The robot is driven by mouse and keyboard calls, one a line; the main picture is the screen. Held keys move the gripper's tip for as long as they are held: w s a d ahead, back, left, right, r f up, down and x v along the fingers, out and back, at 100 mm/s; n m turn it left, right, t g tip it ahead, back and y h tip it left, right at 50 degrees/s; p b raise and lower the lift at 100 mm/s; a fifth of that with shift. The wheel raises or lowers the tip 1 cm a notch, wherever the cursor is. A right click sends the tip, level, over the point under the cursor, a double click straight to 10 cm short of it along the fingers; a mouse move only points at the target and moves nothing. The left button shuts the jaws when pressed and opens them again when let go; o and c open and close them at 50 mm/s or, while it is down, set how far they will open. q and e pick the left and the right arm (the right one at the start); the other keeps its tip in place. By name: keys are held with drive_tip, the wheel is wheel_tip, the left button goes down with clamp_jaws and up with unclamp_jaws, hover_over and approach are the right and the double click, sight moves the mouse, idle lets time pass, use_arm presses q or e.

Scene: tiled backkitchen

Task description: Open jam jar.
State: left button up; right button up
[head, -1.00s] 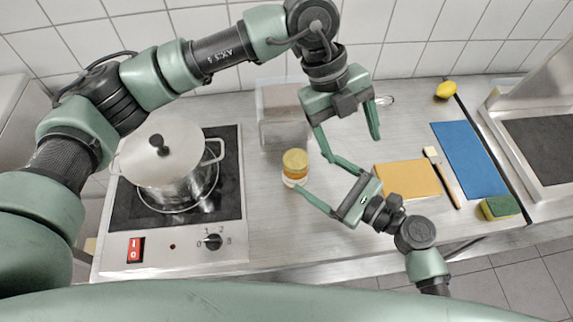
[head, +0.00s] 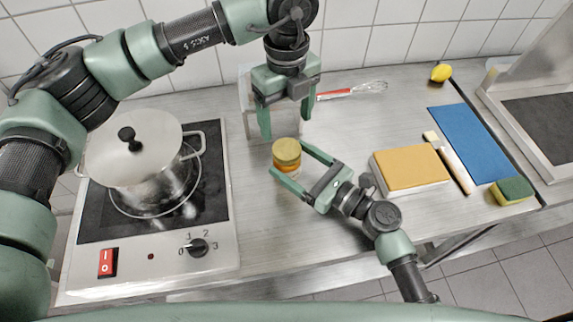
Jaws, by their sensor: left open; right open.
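The jam jar (head: 287,165) has a yellow lid (head: 286,149) and an amber body, and it stands upright on the steel counter right of the hob. My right gripper (head: 288,158) is open and low, coming from the lower right, with its fingers on either side of the jar. Whether they touch the glass cannot be told. My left gripper (head: 286,128) is open and points down, just behind and above the lid in the picture, with nothing between its fingers. The lid sits on the jar. The lower part of the jar is partly hidden by my right finger.
A pot (head: 145,150) with a lid stands on the hob (head: 215,215) at left. A clear container (head: 246,90) is behind my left gripper.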

drive_tip(key=shift+x, duration=1.15)
